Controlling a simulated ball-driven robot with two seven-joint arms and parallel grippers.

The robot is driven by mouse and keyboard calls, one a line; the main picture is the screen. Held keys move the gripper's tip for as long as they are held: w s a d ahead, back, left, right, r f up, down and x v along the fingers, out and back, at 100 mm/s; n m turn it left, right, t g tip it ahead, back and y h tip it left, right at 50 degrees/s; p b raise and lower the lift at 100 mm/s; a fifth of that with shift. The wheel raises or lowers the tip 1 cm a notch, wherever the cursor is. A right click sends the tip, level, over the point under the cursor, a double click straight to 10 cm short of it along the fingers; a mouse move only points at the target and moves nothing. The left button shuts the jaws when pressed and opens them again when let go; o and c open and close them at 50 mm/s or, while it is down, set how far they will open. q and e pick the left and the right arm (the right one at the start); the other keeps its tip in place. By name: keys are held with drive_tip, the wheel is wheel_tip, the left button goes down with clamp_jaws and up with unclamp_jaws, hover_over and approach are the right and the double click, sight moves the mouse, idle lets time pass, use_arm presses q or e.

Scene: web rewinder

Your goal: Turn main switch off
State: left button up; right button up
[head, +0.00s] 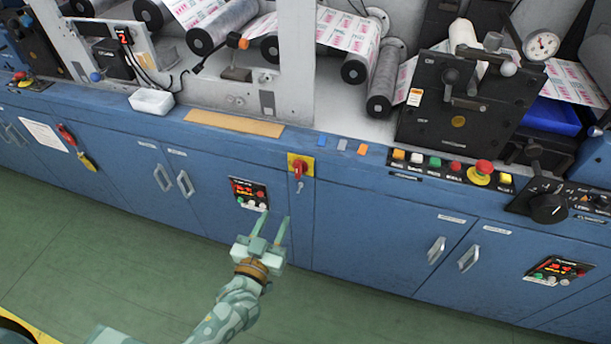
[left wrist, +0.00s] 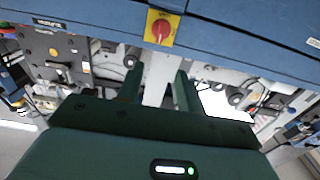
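The main switch (head: 298,170) is a red rotary handle on a yellow plate, set in the blue cabinet front below the worktop edge. In the left wrist view the switch (left wrist: 161,29) shows near the top centre, beyond the fingertips, its red handle roughly upright in that picture. My left gripper (head: 273,222) is open and empty, in front of the cabinet, below and left of the switch in the head view. Its two fingers (left wrist: 158,80) stand apart in the left wrist view and do not touch the switch. My right gripper is not in view.
A display panel with buttons (head: 249,193) sits left of the switch. A row of buttons with a red emergency stop (head: 484,167) lies to the right. Cabinet handles (head: 436,250) stick out. The green floor (head: 350,310) before the cabinet is clear.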

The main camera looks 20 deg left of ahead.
sight(296, 171)
use_arm(q)
drive_tip(key=w+b, duration=0.1)
drive_tip(key=w, duration=0.4)
drive_tip(key=w+b, duration=0.2)
drive_tip(key=w, duration=0.3)
drive_tip(key=w+b, duration=0.1)
drive_tip(key=w, duration=0.5)
drive_tip(key=shift+d+f, duration=0.15)
drive_tip(key=shift+d, duration=0.1)
clamp_jaws()
